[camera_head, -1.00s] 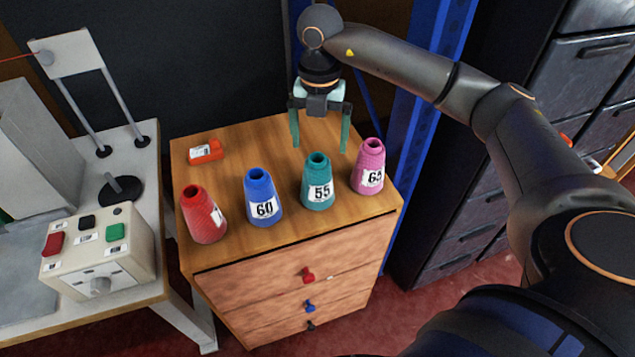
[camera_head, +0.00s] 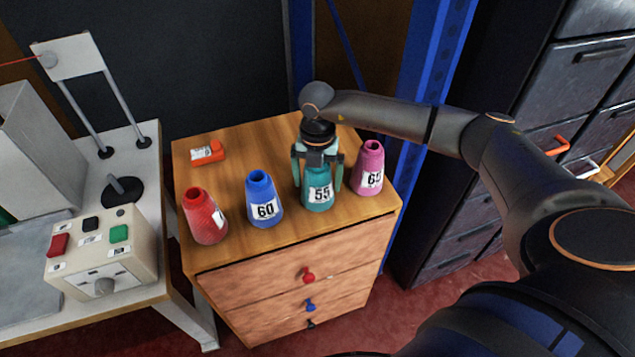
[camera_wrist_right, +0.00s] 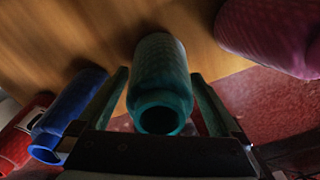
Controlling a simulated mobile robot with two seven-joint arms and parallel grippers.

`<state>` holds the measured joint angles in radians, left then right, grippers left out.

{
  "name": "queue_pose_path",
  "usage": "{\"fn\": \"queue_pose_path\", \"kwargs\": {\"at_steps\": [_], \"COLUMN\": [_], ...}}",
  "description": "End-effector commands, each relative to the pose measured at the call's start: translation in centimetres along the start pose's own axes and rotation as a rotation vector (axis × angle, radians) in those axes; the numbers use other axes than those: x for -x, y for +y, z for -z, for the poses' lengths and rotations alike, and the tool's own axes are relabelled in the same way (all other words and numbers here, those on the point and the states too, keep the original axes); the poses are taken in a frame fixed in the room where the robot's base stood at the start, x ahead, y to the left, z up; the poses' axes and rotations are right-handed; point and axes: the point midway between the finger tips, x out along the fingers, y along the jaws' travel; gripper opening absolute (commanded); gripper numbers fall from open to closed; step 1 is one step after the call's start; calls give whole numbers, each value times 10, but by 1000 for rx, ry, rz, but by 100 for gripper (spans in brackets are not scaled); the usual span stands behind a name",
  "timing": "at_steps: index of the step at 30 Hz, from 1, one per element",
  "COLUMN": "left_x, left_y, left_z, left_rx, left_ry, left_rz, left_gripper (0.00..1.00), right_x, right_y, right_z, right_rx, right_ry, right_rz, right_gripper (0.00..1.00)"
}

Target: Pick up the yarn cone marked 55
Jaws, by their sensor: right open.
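The teal yarn cone marked 55 (camera_head: 317,195) stands upright on the wooden drawer cabinet, between the blue cone and the pink cone. My right gripper (camera_head: 318,180) is lowered over it, with one finger at each side of the cone. In the right wrist view, the teal cone (camera_wrist_right: 160,85) lies between the two open fingers (camera_wrist_right: 160,100), and a gap shows on each side near its top. The gripper hides the cone's top in the head view. My left gripper is not in view.
The blue cone marked 60 (camera_head: 263,200) and a red cone (camera_head: 204,218) stand to the left. The pink cone marked 65 (camera_head: 368,168) stands close to the right finger. An orange tool (camera_head: 208,153) lies at the back left of the cabinet top (camera_head: 235,240). A control box (camera_head: 100,255) is farther left.

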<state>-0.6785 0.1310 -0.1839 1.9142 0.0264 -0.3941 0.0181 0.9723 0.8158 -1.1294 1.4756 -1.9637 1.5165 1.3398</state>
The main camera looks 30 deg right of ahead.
Motion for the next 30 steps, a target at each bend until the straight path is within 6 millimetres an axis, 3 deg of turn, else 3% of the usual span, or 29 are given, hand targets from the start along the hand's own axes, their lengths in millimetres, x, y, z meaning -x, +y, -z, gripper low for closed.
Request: {"fn": "queue_pose_path", "kwargs": {"at_steps": [5, 30], "left_x": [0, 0], "left_y": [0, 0], "left_z": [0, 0], "left_rx": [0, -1], "left_ry": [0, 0], "left_rz": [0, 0], "left_gripper": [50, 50], "right_x": [0, 1], "right_y": [0, 0], "right_z": [0, 0], "right_rx": [1, 0], "right_ry": [0, 0], "right_rz": [0, -1], "right_gripper": [100, 6]}}
